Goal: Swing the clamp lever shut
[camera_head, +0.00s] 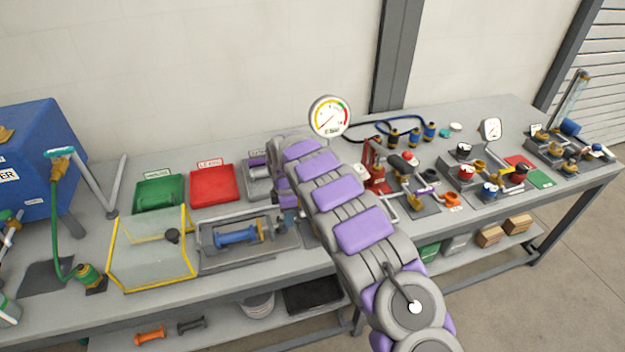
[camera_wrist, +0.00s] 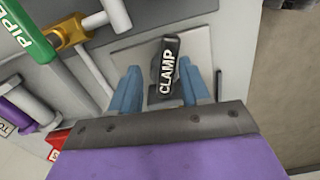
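The clamp lever (camera_wrist: 168,68) is a black bar with white CLAMP lettering, in the upper middle of the wrist view. It sits on a round grey pivot over a square grey plate (camera_wrist: 203,46). My gripper (camera_wrist: 158,66) has two blue fingers, spread apart with a wide gap. From above, the lever shows in the gap between them, nearer the right finger. I cannot tell whether a finger touches it or how far below the tips it is. In the head view my arm covers the clamp area, and I cannot make out the lever there.
In the wrist view, a green labelled pipe (camera_wrist: 28,32), a brass fitting (camera_wrist: 68,33) and a purple cylinder (camera_wrist: 24,103) lie left of the clamp. In the head view, a yellow-edged clear box (camera_head: 150,256) and red tray (camera_head: 214,185) stand left of my arm on the bench.

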